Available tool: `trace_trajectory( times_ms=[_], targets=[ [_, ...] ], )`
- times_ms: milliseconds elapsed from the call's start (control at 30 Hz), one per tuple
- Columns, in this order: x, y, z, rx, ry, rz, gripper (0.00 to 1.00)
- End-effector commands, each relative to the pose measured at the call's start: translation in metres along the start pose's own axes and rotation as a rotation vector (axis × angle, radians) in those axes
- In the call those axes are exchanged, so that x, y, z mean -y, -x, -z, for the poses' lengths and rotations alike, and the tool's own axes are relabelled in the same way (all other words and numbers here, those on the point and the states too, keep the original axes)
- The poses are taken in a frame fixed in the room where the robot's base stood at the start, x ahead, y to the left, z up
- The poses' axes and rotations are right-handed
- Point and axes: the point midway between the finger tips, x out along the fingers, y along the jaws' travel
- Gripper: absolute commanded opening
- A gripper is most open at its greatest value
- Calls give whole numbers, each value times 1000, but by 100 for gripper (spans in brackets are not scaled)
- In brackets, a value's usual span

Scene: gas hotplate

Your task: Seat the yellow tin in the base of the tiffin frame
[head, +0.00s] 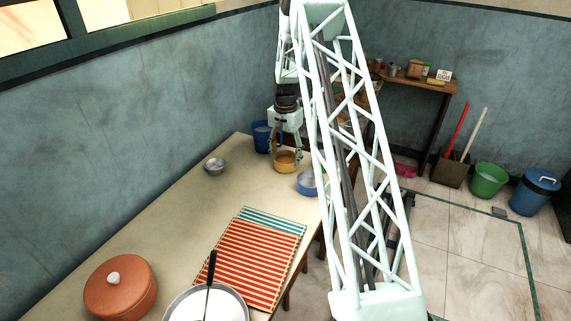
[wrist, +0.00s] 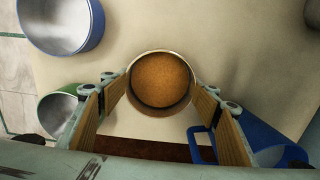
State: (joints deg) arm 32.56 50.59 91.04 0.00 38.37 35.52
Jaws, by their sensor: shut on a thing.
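The yellow tin (head: 286,167) is between the fingers of my gripper (head: 286,152) over the far end of the table. In the wrist view my gripper (wrist: 161,98) is shut on the tin's sides, and the round tin (wrist: 160,107) shows an orange-brown inside. It looks upright; I cannot tell whether it is clear of the tabletop. I cannot pick out the tiffin frame for sure. A blue piece with an upright strap or handle (wrist: 203,143) shows beside the right finger, partly hidden; its blue body (head: 262,139) is behind my gripper in the head view.
A blue tin (head: 307,183) stands close by, partly behind my lattice arm. A green-rimmed container (wrist: 58,112) is beside the left finger. A small metal bowl (head: 215,166), striped mat (head: 250,260), orange lidded pot (head: 120,288) and pan (head: 207,306) share the table (head: 180,215).

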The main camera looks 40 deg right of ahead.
Motion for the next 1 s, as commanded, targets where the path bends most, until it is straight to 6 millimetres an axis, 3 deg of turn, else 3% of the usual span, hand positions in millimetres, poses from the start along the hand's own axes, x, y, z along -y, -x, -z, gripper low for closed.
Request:
trace_trajectory(
  times_ms=[367,1000],
  targets=[
    [0,13,1,-2,0,1,43],
    [0,91,0,-1,0,1,43]
  ],
)
